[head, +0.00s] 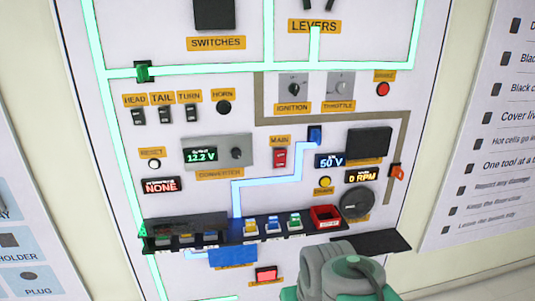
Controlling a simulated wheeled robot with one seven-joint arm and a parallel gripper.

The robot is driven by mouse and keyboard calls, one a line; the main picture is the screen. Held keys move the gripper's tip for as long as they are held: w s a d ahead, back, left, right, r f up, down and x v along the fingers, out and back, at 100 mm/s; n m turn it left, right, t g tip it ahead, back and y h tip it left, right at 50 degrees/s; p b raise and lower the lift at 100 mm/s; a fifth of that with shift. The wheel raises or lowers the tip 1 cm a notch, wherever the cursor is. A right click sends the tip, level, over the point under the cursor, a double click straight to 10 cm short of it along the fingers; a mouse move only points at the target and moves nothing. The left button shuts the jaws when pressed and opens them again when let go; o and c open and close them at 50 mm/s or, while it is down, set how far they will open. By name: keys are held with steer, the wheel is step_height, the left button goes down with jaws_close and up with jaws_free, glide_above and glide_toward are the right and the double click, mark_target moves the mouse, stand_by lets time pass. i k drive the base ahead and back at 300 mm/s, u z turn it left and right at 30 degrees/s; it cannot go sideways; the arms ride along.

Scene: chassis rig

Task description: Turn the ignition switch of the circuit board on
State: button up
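The ignition switch (294,89) is a small black rotary knob on a grey plate, in the upper middle of the white circuit board (215,105). Its orange label reading IGNITION (292,107) sits just below. The knob's exact setting is too small to read. Grey and green links of my own arm show at the bottom right, below the board's shelf and well apart from the switch. My gripper's fingers do not show.
A red MAIN switch (280,158) sits below. A black shelf (265,237) with coloured parts and a red bin (326,217) juts out low on the board. The space before the ignition switch looks clear.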

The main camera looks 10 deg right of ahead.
mark_target(293, 89)
steer(key=k, duration=0.65)
steer(key=u, duration=0.5)
steer(key=i, duration=1.35)
steer(key=u, duration=0.5)
